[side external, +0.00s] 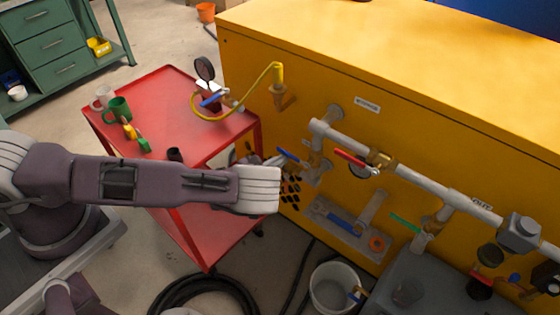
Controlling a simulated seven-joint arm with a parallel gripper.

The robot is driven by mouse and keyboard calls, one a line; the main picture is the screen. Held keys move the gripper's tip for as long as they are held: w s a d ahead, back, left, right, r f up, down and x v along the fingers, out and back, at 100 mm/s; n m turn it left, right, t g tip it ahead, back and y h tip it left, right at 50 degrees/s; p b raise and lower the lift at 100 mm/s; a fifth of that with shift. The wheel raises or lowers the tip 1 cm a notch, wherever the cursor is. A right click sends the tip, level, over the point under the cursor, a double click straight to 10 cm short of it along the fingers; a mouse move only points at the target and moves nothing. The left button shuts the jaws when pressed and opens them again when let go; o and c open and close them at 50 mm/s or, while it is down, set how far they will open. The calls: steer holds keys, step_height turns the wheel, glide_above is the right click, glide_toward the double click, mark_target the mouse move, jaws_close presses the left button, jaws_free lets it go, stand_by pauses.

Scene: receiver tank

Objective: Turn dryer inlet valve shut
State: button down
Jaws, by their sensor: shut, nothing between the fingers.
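Several lever valves sit on the piping along the yellow cabinet's front, and I cannot read which is the dryer inlet valve. One has a red lever (349,158) on a brass body (379,158) in the upper grey pipe, the lever lying roughly along the pipe. Another has a blue lever (288,155) at the pipe's left end. A green lever (404,223) sits lower right, by a drop pipe. My gripper (281,162) is shut and empty beside the blue lever. It is partly hidden behind my pale wrist, so I cannot tell whether it touches the lever.
The yellow cabinet (400,70) is behind the pipes. A red cart (160,84) with mugs, a gauge and a yellow hose stands behind my arm. A white bucket (334,288) and black hose (205,290) are on the floor. A grey tank (425,285) is at lower right.

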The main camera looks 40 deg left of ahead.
steer(key=shift+r, duration=0.25)
